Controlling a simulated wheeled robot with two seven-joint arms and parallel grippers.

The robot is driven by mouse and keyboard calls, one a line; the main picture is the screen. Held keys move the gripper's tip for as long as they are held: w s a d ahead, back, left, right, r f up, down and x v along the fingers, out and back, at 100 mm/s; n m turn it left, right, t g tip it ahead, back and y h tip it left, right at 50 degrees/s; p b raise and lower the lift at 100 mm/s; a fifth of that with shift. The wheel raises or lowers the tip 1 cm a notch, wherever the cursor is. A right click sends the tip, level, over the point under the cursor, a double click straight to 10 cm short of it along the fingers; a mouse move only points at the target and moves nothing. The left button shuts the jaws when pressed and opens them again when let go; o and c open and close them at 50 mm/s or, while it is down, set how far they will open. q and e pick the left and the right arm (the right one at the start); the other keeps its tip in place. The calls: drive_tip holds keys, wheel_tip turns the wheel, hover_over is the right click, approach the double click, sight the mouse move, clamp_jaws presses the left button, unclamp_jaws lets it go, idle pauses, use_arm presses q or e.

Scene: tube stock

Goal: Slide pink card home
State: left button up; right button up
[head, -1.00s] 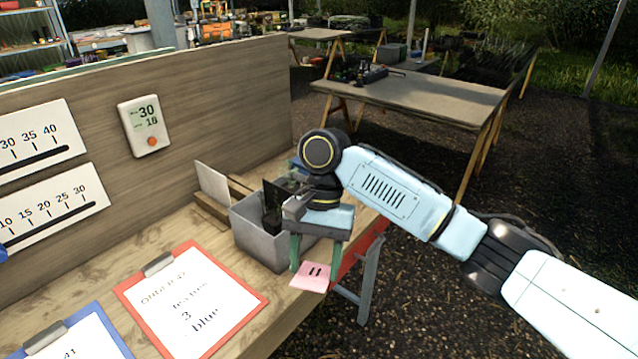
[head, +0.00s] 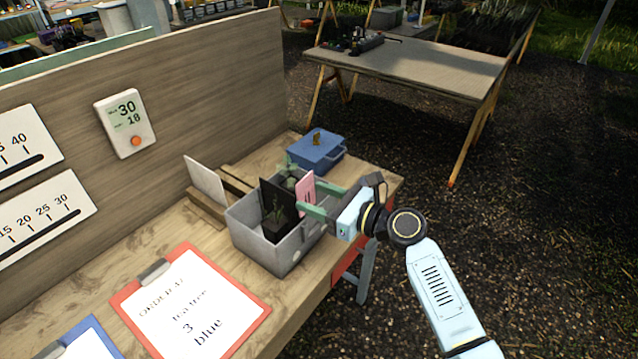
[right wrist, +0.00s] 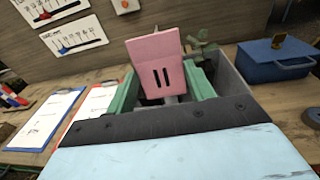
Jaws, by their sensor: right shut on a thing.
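The pink card (head: 306,187), marked with two dark bars, stands upright at the grey bin (head: 254,244), behind the black divider (head: 279,203). It also shows in the right wrist view (right wrist: 155,62), leaning slightly, between green fingers. My right gripper (head: 311,199) is shut on the pink card and reaches over the bin's right side. The card's lower edge is hidden; I cannot tell how deep it sits in the bin. My left gripper is not in view.
A blue case (head: 316,153) stands behind the bin. A white card (head: 206,180) stands in a wooden holder on the left. A red clipboard (head: 137,305) lies in front. The tall wooden panel (head: 200,95) closes off the back left. Open ground lies right of the bench.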

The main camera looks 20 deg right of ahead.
sight(312, 200)
drive_tip(key=shift+w+d+f+m+t+h, duration=0.3)
drive_tip(key=shift+d+f+m+t, duration=0.1)
drive_tip(key=shift+d+f+t, duration=0.15)
drive_tip(key=shift+w+d+t, duration=0.1)
drive_tip(key=shift+t, duration=0.15)
drive_tip(key=shift+f+b, duration=0.25)
drive_tip(key=shift+b, duration=0.1)
drive_tip(key=shift+f+b, duration=0.6)
drive_tip(key=shift+b, duration=0.1)
use_arm(q)
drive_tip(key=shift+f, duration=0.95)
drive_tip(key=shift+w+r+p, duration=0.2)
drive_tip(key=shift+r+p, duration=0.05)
drive_tip(key=shift+p, duration=0.05)
use_arm(e)
drive_tip(key=shift+r, duration=0.1)
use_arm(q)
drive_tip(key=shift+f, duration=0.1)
use_arm(e)
drive_tip(key=shift+f, duration=0.2)
use_arm(q)
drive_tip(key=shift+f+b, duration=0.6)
drive_tip(key=shift+b, duration=0.15)
use_arm(e)
drive_tip(key=shift+f, duration=0.75)
